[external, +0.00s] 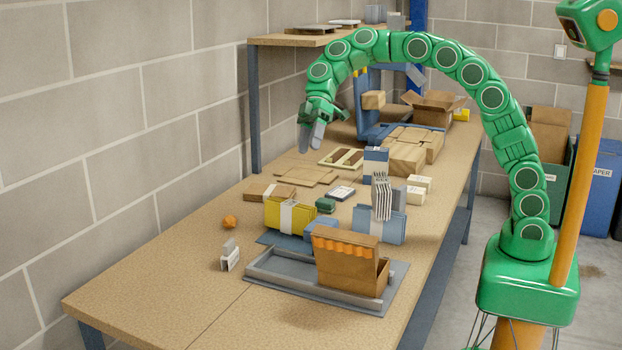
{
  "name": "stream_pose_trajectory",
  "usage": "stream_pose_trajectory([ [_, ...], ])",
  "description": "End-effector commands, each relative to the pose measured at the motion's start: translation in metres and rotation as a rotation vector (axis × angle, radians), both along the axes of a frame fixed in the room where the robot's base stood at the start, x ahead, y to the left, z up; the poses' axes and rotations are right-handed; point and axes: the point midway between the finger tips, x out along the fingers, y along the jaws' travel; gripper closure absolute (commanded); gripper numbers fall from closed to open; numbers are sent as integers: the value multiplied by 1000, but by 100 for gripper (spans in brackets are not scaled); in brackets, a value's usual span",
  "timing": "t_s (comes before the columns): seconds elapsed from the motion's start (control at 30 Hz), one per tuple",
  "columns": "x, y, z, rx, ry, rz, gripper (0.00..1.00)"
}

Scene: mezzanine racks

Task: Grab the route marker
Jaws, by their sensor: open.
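No object in view is clearly labelled as the route marker, so I cannot tell for certain which it is. A small orange faceted piece (230,221) lies on the left part of the wooden table. A small white and grey upright piece (230,258) stands nearer the front, left of the grey tray. My gripper (311,136) is open, with its grey fingers pointing down above the far left part of the table. It is well above and beyond both small pieces, and nothing shows between its fingers.
A grey tray (268,276) with an open brown box (349,268) stands at the front. Yellow packets (279,216), blue packets (385,226) and a striped stack (382,199) crowd the middle. Flat cardboard (299,177) and cartons (405,160) lie farther back. The table's front left (130,280) is clear.

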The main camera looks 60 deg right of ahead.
Motion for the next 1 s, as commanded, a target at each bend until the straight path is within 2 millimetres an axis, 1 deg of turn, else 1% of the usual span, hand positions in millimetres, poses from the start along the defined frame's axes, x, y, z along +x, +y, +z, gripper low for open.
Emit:
stream_pose_trajectory([
  [0.03,10,6,-4,20,-13,20,55],
  [0.1,23,15,-6,51,-40,47,55],
  [0.5,87,65,-21,228,-205,202,55],
  [0.8,126,97,-38,358,-336,308,55],
  [1.0,140,111,-46,418,-404,353,55],
])
